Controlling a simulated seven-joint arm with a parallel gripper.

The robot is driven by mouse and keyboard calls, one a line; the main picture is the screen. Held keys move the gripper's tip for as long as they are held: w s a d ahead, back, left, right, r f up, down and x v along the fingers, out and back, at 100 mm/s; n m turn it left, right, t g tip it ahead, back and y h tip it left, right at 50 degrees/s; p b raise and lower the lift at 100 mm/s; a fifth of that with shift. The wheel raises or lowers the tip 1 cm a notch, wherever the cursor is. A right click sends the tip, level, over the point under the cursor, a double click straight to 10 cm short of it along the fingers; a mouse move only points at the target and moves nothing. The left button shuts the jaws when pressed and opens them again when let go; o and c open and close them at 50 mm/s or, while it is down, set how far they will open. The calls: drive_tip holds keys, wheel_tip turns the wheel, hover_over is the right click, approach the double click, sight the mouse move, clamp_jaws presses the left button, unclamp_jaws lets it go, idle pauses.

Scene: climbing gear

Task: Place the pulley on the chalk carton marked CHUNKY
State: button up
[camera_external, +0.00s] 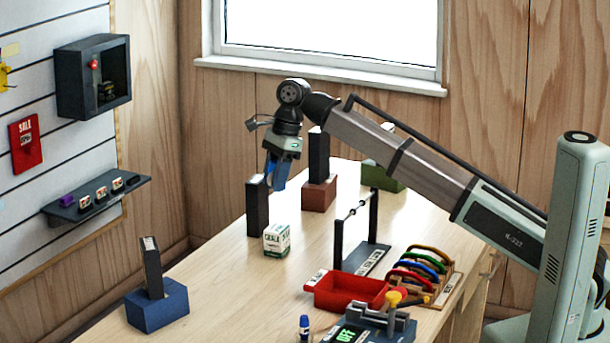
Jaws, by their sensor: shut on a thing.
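My gripper (277,178) points down above the table, behind and above a white and green chalk carton (277,240). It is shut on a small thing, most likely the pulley. Blue shows at the fingertips, but the pulley's outline cannot be told apart from the fingers at this size. The carton stands upright on the table with its top bare and clear of the gripper. Its label reads CHALK; the line below is too small to read.
A black upright block (257,207) stands just left of the carton. Other black blocks rise from a blue base (158,306) and a red base (319,194). A dark rail stand (366,262), a red tray (349,293) and coloured loops (425,268) stand to the right.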

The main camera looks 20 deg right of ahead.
sight(271, 229)
drive_tip(key=shift+w+m+t, duration=0.2)
drive_tip(key=shift+m+t, duration=0.1)
drive_tip(key=shift+m, duration=0.9)
drive_tip(key=shift+f+m, duration=0.2)
drive_tip(key=shift+m, duration=0.1)
drive_tip(key=shift+d+f+x, duration=0.1)
drive_tip(key=shift+d+x, duration=0.25)
drive_tip(key=shift+x, duration=1.2)
drive_tip(key=shift+d+f+x, duration=0.1)
drive_tip(key=shift+d+x, duration=0.25)
drive_tip(key=shift+x, duration=1.2)
drive_tip(key=shift+d+f+x, duration=0.1)
drive_tip(key=shift+d+x, duration=0.25)
drive_tip(key=shift+x, duration=1.25)
drive_tip(key=shift+w+f, duration=0.1)
drive_tip(key=o, duration=1.1)
drive_tip(key=v, duration=1.2)
drive_tip(key=shift+d, duration=0.15)
